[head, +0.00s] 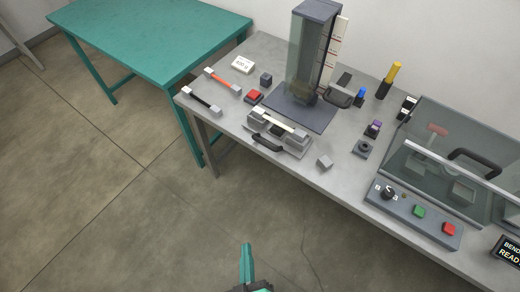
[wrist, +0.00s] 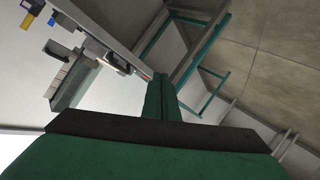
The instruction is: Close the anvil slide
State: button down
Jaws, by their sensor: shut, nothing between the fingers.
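A grey clamp fixture (head: 290,145) sits at the front edge of the grey bench, before the tall tester. It has blocks, a pale cable sample (head: 279,121) lying across them, and a black handle (head: 268,143) at its front; I take this for the anvil slide. Whether it is open or closed I cannot tell. My gripper (head: 246,249) is low in the head view, in front of the bench over the floor, well apart from the handle. Its teal fingers are together and empty; they also show in the wrist view (wrist: 162,97).
The tall tester (head: 312,60) stands behind the fixture. A small grey block (head: 324,162) lies right of it; red and black samples (head: 201,101) lie left. A clear-covered bender (head: 450,170) with a button panel (head: 415,212) is at right. A teal table (head: 150,35) stands left.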

jog(key=w+a+f+n+g+h, duration=0.1)
jog(key=w+a+f+n+h, duration=0.1)
jog(key=w+n, duration=0.5)
jog(key=w+a+f+n+g+h, duration=0.1)
jog(key=w+a+f+n, duration=0.15)
jog(key=w+n, duration=0.5)
jog(key=w+r+n+h, duration=0.7)
jog(key=r+n, duration=0.1)
jog(key=r, duration=0.4)
send_near(279, 123)
jog(key=shift+t, duration=0.4)
jog(key=s+f, duration=0.1)
jog(key=a+f, duration=0.1)
jog(key=f, duration=0.1)
jog(key=s+a+f, duration=0.1)
jog(key=shift+s+a+f, duration=0.15)
jog(key=shift+s, duration=0.15)
jog(key=r+x, duration=0.1)
jog(key=x, duration=0.4)
jog(key=r+x, duration=0.1)
jog(key=x, duration=0.3)
jog(key=r+x, duration=0.1)
jog(key=x, duration=0.4)
jog(key=shift+w+d, duration=0.45)
jog(key=shift+d, duration=0.05)
jog(key=shift+w+d+r, duration=0.1)
jog(key=shift+w+d, duration=0.05)
jog(key=shift+w, duration=0.05)
